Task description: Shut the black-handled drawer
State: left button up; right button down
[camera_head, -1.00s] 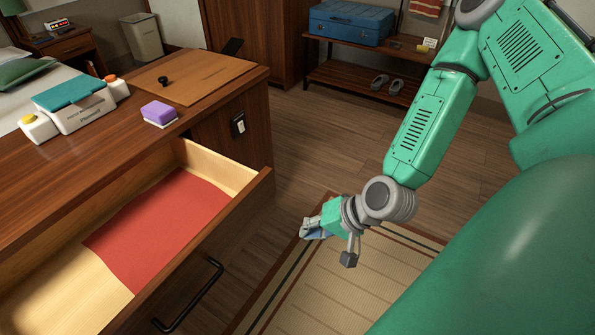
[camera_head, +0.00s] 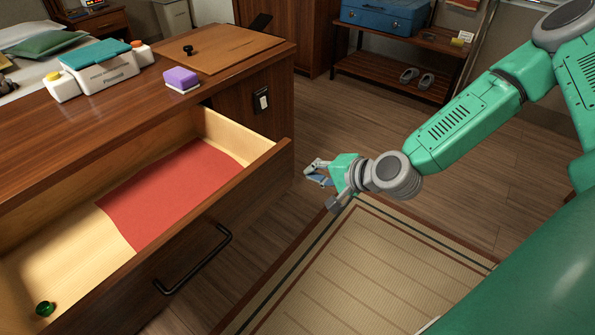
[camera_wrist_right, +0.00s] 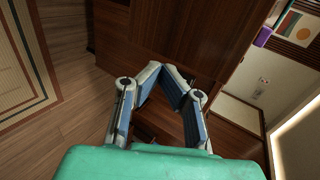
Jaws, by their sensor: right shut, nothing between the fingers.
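The wooden drawer (camera_head: 262,165) stands pulled out from the brown cabinet, with a black bar handle (camera_head: 195,262) on its front. A red sheet (camera_head: 170,195) lies on its pale floor, and a small green object (camera_head: 45,309) sits in its near left corner. My right gripper (camera_head: 309,172) is just right of the drawer front's far end, apart from the handle. In the right wrist view its fingers (camera_wrist_right: 163,70) meet at the tips with nothing held, facing brown wood panels. Whether it touches the drawer cannot be told. My left gripper is not in view.
On the cabinet top are a purple-and-white sponge (camera_head: 181,79), a white dispenser with a teal lid (camera_head: 97,65) and a wooden board (camera_head: 215,50). A striped mat (camera_head: 400,265) lies on the floor. A low bench (camera_head: 410,50) with a blue case stands behind.

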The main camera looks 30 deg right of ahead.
aim_at(290, 165)
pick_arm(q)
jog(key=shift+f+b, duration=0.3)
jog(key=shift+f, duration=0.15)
pick_arm(e)
jog(key=shift+w+a+f, duration=0.1)
jog(key=shift+w+a, duration=0.15)
jog(key=shift+w, duration=0.5)
jog(key=shift+w+a+f, duration=0.1)
jog(key=shift+w+a, duration=0.15)
jog(key=shift+w, duration=0.45)
jog(key=shift+w+a, duration=0.25)
jog(key=shift+w, duration=0.5)
